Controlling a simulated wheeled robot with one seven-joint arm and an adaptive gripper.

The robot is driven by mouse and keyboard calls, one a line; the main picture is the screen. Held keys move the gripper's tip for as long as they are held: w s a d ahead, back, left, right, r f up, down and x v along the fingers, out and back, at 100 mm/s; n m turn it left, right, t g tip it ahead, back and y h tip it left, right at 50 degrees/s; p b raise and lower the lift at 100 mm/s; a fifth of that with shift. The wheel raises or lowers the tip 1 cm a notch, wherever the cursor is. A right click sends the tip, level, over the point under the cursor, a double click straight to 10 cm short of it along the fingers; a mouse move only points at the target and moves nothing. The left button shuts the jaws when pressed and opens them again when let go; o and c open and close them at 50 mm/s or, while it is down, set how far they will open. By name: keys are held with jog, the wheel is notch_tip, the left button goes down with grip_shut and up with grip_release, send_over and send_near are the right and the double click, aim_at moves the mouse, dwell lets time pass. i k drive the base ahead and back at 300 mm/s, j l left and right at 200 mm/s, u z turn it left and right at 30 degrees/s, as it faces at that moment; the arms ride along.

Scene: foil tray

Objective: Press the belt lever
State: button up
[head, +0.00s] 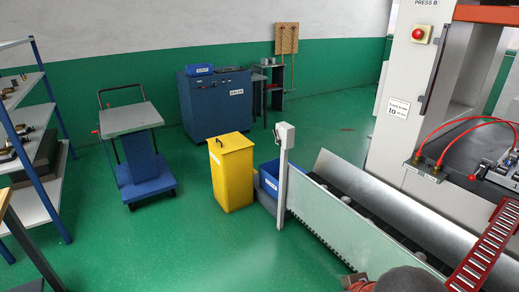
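The conveyor's pale side panel (335,222) runs from the post down toward the lower right. A dark rounded shape with a red part beside it shows at the bottom edge, and I cannot tell what it is. My gripper's fingers are not in view.
A yellow bin (232,172) and a blue crate (268,178) stand beside the post. A blue cart (137,160) and shelves (35,150) are to the left. The press (410,90) rises at the right. The green floor (160,245) at front left is clear.

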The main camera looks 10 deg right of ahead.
aim_at(277, 141)
jog(key=i, duration=0.65)
jog(key=i+z, duration=0.1)
jog(key=i, duration=0.5)
jog(key=i+j+z, duration=0.1)
jog(key=i, duration=0.55)
jog(key=i+j, duration=0.15)
jog(key=i, duration=0.45)
jog(key=i+j+z, duration=0.1)
jog(key=i, duration=0.55)
jog(key=i+j, duration=0.2)
jog(key=i, duration=0.4)
jog(key=l+z, duration=0.05)
